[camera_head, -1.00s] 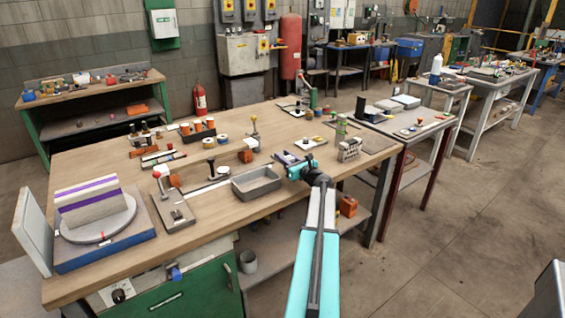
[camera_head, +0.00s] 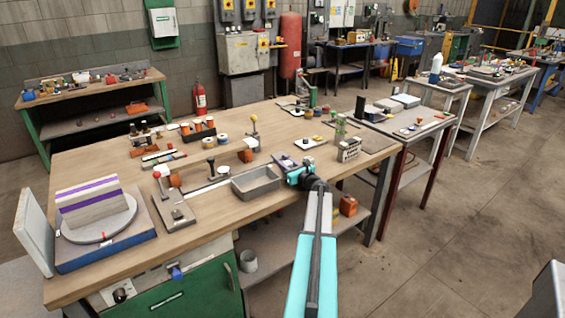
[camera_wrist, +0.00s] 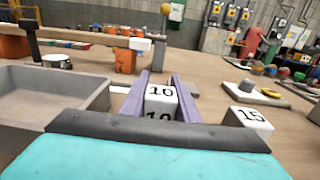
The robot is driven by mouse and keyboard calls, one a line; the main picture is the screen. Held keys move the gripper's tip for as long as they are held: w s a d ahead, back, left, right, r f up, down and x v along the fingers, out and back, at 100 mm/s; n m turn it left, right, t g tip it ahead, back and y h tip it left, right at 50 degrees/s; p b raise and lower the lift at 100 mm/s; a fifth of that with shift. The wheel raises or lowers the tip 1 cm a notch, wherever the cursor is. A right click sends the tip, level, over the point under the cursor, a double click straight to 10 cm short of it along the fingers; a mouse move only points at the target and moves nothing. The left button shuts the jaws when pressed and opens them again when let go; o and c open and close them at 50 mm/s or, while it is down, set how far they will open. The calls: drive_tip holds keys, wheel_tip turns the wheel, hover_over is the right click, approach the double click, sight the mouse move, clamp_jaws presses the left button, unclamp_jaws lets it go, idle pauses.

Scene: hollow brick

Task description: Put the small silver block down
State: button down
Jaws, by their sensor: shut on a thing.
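The small silver block (camera_wrist: 160,97), marked 10, sits between the two purple fingers of my gripper (camera_wrist: 160,92) in the wrist view. The fingers are shut on it. In the head view my gripper (camera_head: 286,162) is low over the wooden workbench, just right of the grey tray; the block cannot be made out there. I cannot tell whether the block's underside touches the bench. A second block (camera_wrist: 248,118), marked 15, stands on the bench to the right of my gripper in the wrist view.
The open grey tray (camera_head: 256,190) is close on the left and also shows in the wrist view (camera_wrist: 88,90). A plate with a knob (camera_head: 308,143) lies beyond my gripper. A grey box (camera_head: 349,152) stands to the right. Bare bench (camera_head: 240,215) lies in front of the tray.

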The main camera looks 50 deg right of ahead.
drive_tip(key=shift+f, duration=0.2)
drive_tip(key=c, duration=1.4)
unclamp_jaws()
drive_tip(key=shift+o, duration=0.2)
drive_tip(key=shift+s+r, duration=0.1)
drive_tip(key=shift+r, duration=0.05)
drive_tip(key=shift+b+v, duration=0.9)
drive_tip(key=shift+v, duration=5.05)
drive_tip(key=shift+o, duration=0.4)
